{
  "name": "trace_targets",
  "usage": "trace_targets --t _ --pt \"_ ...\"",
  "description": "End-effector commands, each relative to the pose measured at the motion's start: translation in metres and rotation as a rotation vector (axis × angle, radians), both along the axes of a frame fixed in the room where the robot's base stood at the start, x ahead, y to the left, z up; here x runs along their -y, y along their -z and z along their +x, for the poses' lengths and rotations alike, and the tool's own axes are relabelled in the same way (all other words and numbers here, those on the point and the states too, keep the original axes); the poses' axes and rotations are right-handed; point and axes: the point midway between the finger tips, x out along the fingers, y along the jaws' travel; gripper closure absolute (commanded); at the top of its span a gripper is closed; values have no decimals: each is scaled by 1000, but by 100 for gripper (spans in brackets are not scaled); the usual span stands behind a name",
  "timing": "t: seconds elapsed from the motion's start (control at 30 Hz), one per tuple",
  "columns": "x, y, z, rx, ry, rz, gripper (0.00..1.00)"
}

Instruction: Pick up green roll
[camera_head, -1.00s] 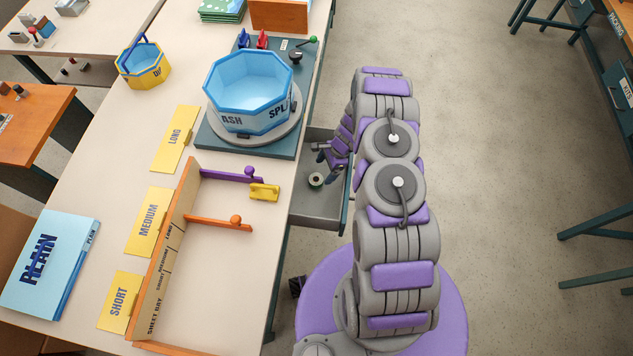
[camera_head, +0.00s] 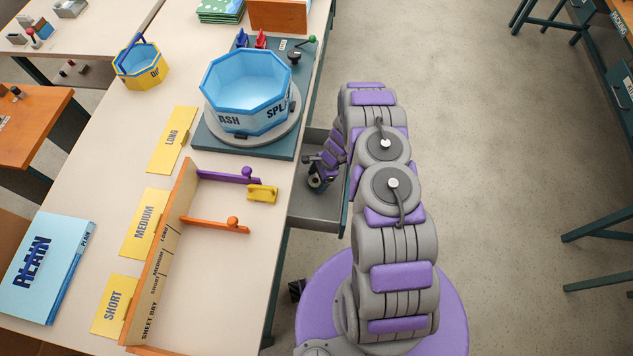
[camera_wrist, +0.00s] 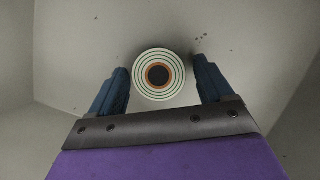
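The green roll (camera_wrist: 141,83) lies in the open drawer, seen end-on in the wrist view as pale green and white rings around an orange-brown core with a dark centre. My gripper (camera_wrist: 160,78) is open, with one blue finger on each side of the roll. A gap shows between the left finger and the roll and a wider one on the right. In the head view the roll (camera_head: 315,181) is mostly hidden by my gripper (camera_head: 318,178), which is down inside the drawer over it.
The grey drawer (camera_head: 322,207) is pulled out from the bench; its walls surround my gripper. The bench (camera_head: 215,290) holds a blue octagonal tub (camera_head: 245,90), a wooden sheet tray (camera_head: 150,290) and a yellow bucket (camera_head: 142,65).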

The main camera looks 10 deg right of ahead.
Motion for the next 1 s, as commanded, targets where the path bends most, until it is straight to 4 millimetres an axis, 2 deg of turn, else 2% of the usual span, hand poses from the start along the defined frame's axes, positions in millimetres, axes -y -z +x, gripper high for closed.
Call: trace_targets --t 0.07,0.5,0.77,1.0 --pt "-1 0 0 0 -1 -1 28" --pt "2 0 0 0 -1 3 70" --pt "1 -1 0 -1 -1 1 70" --pt "1 -20 -1 -1 -1 2 70"
